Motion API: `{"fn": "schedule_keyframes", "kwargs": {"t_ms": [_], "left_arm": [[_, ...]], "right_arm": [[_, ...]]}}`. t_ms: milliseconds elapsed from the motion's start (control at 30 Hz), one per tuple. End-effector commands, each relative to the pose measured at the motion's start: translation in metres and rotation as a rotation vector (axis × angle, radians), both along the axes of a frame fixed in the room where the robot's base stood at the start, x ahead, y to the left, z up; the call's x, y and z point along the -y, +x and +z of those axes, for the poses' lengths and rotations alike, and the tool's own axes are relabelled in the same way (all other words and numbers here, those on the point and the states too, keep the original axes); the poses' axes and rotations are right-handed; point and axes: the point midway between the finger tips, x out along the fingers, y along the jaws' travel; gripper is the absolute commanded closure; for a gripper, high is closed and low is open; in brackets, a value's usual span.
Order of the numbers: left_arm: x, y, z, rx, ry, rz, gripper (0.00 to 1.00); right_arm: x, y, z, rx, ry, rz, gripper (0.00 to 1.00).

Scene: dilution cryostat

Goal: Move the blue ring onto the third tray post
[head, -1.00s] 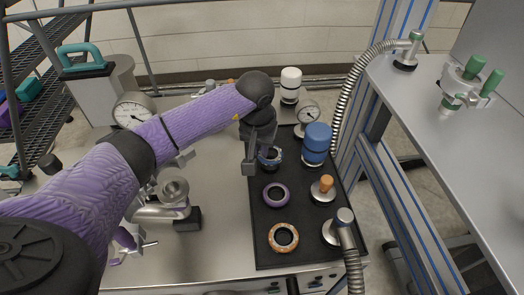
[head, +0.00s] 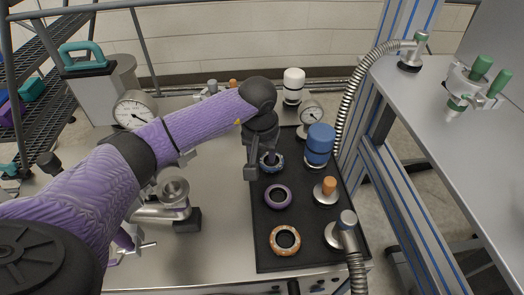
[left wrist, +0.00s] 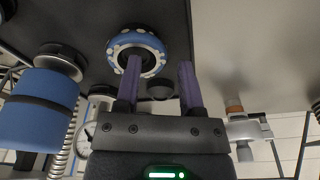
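The blue ring (head: 279,160), with pale studs on its rim, sits at the far left part of the black tray (head: 296,250). My left gripper (head: 262,167) is over it, fingers pointing down. In the left wrist view the two purple fingers (left wrist: 161,72) are apart with nothing clamped between them. One fingertip overlaps the opening of the blue ring (left wrist: 152,42); the other is outside the ring. I cannot tell whether the fingers touch it. The third tray post cannot be clearly picked out. My right gripper does not show.
A purple ring (head: 278,197) and an orange ring (head: 285,240) lie nearer on the tray. A blue cylinder (head: 319,142), an orange-topped fitting (head: 328,188) and a flexible metal hose (head: 347,225) stand along its right side. Pipe fittings (head: 172,210) stand left of the tray.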

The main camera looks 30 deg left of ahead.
Motion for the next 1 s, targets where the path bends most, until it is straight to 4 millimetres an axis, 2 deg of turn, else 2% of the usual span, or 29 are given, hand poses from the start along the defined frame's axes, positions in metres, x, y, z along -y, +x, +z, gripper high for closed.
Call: {"fn": "schedule_keyframes", "kwargs": {"t_ms": [167, 267, 500, 600, 767, 1000], "left_arm": [[0.000, 0.000, 0.006, 0.001, -0.001, 0.000, 0.50], [0.000, 0.000, 0.027, 0.006, 0.000, -0.001, 0.50], [0.003, -0.011, 0.097, 0.007, 0.001, -0.002, 0.50], [0.004, -0.014, 0.117, 0.005, 0.000, -0.001, 0.50], [0.005, -0.017, 0.131, 0.002, 0.000, 0.000, 0.50], [0.005, -0.017, 0.131, 0.000, 0.000, 0.000, 0.50]], "right_arm": [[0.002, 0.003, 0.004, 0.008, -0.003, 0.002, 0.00], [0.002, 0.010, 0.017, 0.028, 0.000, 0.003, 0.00], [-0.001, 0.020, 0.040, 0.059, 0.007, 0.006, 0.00], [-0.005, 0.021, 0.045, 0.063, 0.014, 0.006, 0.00], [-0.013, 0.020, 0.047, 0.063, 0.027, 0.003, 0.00], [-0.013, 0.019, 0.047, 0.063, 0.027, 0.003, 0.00]]}}
